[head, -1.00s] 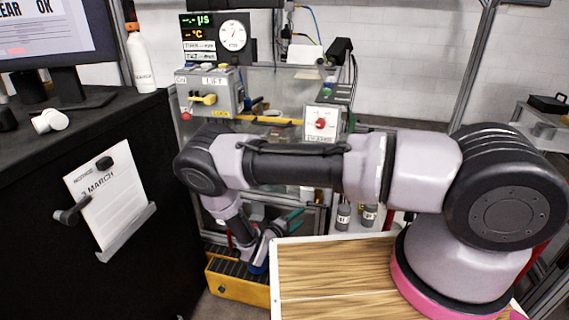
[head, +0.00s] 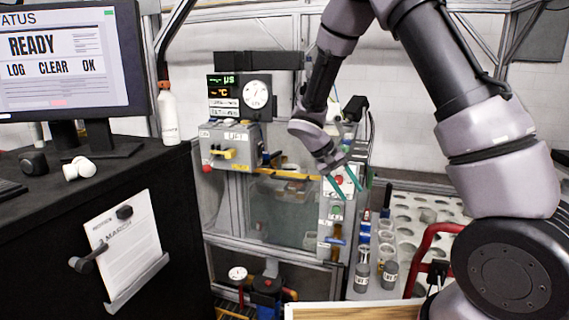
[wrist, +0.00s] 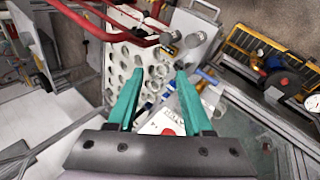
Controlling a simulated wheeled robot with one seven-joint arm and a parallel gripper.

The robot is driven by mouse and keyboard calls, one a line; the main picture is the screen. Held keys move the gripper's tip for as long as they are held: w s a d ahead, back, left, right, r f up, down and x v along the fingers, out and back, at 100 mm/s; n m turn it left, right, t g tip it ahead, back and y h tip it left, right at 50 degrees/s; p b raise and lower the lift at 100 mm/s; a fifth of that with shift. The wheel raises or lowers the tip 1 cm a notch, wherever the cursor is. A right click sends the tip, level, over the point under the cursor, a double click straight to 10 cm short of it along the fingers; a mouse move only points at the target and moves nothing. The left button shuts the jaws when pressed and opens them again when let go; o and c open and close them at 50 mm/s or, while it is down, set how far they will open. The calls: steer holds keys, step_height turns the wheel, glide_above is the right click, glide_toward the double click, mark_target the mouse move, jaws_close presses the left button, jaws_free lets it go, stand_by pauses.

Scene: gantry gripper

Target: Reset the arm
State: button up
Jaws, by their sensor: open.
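My gripper (head: 347,187) has teal fingers and is open, with nothing between them. In the head view it hangs from my raised arm in front of the grey machine's right-hand control panel (head: 336,212). The fingers cover part of the white box with the red knob (head: 339,180). In the wrist view my gripper (wrist: 160,95) shows its two fingers spread apart, with the red knob (wrist: 168,132) below and between them.
A perforated white rack (head: 418,207) stands to the right, with labelled bottles (head: 362,277) before it. A red tubular handle (head: 425,245) rises nearby. At left a black desk (head: 60,225) carries a monitor (head: 70,60) and a white bottle (head: 168,115). The grey lift box (head: 228,147) is left of my gripper.

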steer(key=s+d+r+m+t+y, duration=0.1)
steer(key=s+d+r+t+y, duration=0.1)
steer(key=s+r, duration=0.4)
steer(key=s+d+r+m+t+y, duration=0.1)
steer(key=s+d+r+t+y, duration=0.1)
steer(key=s+r+y, duration=0.2)
steer(key=s+d+r+m+t+y, duration=0.1)
steer(key=s+d+r+t+y, duration=0.1)
steer(key=s+r, duration=0.7)
step_height(320, 180, up, 8)
steer(key=shift+s+d+f+m+t+y, duration=0.2)
steer(key=shift+s+d+m+t+y, duration=0.1)
steer(key=shift+s+t+y, duration=0.15)
